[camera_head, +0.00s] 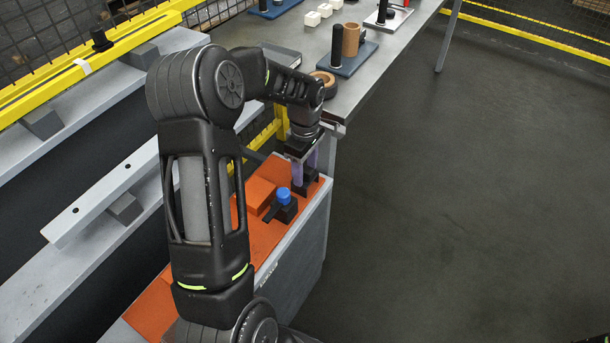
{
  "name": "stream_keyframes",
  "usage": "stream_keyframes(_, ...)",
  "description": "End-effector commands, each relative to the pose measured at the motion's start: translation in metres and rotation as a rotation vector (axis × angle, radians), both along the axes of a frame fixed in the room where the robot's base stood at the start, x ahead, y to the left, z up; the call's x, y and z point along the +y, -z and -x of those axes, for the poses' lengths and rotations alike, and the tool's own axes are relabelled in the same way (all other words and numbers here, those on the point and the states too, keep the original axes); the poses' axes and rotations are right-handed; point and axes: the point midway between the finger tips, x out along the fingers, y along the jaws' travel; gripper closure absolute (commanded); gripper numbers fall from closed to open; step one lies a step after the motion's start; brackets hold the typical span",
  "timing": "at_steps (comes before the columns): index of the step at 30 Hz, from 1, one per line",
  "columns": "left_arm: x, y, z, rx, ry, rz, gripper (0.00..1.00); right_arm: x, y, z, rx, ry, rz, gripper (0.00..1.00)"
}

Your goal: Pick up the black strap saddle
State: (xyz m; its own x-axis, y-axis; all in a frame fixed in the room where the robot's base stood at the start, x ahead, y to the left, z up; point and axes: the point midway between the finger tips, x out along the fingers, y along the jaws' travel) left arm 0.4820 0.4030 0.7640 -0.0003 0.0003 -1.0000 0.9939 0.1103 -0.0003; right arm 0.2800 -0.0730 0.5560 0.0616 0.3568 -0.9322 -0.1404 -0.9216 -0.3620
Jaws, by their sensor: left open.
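A black saddle-like block (309,182), which looks like the strap saddle, sits on the orange top (262,232) of a grey cabinet, near its far right corner. My left gripper (305,172) points down over it, with its pale purple fingers open around or just beside the block. The gripper partly hides the block, and I cannot tell whether the fingers touch it.
A black part with a blue knob (284,196) stands close by on the orange top, beside an orange block (260,194). A steel table (380,65) with a brown ring (322,82) and fixtures rises just behind. Open floor lies right.

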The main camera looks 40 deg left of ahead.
Motion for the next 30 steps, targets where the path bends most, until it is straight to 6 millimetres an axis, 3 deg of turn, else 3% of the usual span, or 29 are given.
stream_keyframes(14, 0.0001, -0.0005, 0.0000, 0.000, 0.000, 0.000, 0.50, 0.0000, 0.0001, 0.0000, 0.000, 0.000, 0.000, 1.00)
stream_keyframes(30, 0.0001, -0.0005, 0.0000, 0.000, 0.000, 0.000, 0.94, -0.0001, 0.0001, 0.0000, 0.000, 0.000, 0.000, 1.00)
